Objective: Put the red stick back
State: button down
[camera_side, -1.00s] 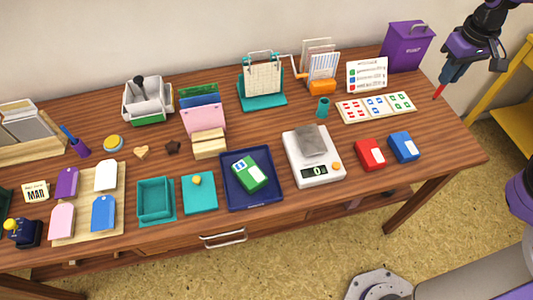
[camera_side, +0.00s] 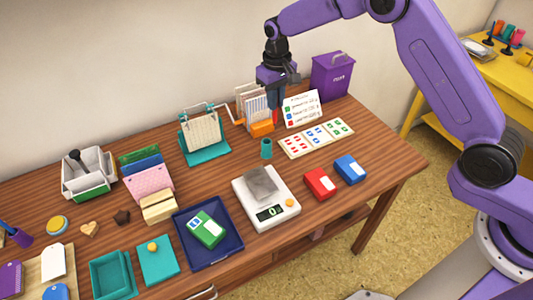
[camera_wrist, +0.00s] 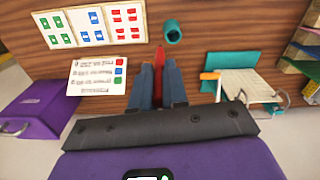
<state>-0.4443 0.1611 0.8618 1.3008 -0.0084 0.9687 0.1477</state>
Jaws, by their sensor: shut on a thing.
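My gripper (camera_side: 277,96) is shut on the red stick (camera_wrist: 159,56), which points away from the wrist between the two fingers. In the side view my gripper is above the back of the table, between the orange-based rack and the sign card. A small teal cup (camera_side: 266,149) stands in front of the gripper. It also shows in the wrist view (camera_wrist: 173,32), ahead and slightly right of the stick's tip. The stick is apart from the cup. The cup looks empty, though its inside is hard to see.
The sign card (camera_side: 301,108) and purple bin (camera_side: 332,74) stand right of my gripper. A stamped card strip (camera_side: 316,138) lies in front of the sign. The wire rack with an orange block (camera_side: 262,128) is close left. Red (camera_side: 320,184) and blue (camera_side: 350,169) inkpads lie nearer the front.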

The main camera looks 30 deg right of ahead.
jog(key=shift+w+a+f, duration=0.1)
jog(key=shift+a+f, duration=0.3)
jog(key=shift+f, duration=1.4)
jog(key=shift+w+a+f, duration=0.1)
jog(key=shift+a+f, duration=0.35)
jog(key=shift+f, duration=1.4)
jog(key=shift+a+f, duration=0.4)
jog(key=shift+f, duration=1.4)
jog(key=c, duration=1.1)
grip_release()
jog(key=shift+f, duration=0.15)
jog(key=shift+c, duration=0.2)
notch_tip(320, 180, up, 12)
jog(key=shift+r, duration=0.2)
